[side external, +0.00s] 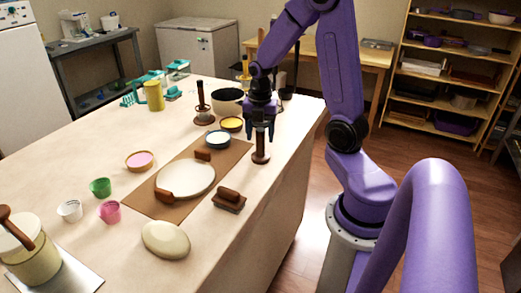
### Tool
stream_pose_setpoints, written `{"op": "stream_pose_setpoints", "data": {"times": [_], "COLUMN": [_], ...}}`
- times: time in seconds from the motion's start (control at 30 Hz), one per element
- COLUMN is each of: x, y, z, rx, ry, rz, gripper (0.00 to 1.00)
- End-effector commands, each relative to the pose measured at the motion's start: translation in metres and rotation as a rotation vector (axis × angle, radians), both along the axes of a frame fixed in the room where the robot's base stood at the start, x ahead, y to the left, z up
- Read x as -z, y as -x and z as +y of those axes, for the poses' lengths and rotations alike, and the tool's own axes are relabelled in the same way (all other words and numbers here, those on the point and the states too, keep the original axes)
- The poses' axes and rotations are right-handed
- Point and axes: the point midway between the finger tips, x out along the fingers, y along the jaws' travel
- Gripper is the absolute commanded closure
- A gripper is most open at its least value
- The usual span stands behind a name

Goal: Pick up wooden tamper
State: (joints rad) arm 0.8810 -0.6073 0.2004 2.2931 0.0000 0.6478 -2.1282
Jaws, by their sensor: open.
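A dark brown wooden tamper (260,152) stands upright on the table, near the table's right edge, with a round wider foot. My gripper (260,132) points down directly over it, with its fingers open around or just beside its upper part. I cannot tell whether the fingers touch it. The top of the tamper is partly hidden by the fingers.
The pale table (110,160) holds a brown mat (143,205) with a white oval slab. A brown-handled block (230,200), a blue-rimmed bowl (218,140), a yellow bowl (231,124) and another dark-handled upright tool (203,107) stand nearby. Small coloured cups sit at left.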

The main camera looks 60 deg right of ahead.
Motion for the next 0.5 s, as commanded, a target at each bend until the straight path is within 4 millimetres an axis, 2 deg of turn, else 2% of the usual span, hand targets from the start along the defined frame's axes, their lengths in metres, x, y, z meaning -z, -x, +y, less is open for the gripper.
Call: {"op": "stream_pose_setpoints", "data": {"times": [0.2, 0.5], "x": [0.023, 0.027], "y": [0.0, 0.0], "z": [-0.002, -0.002], "rx": [-0.001, -0.001], "ry": [-0.001, 0.0], "rz": [0.003, 0.0], "gripper": [0.41, 0.41]}}
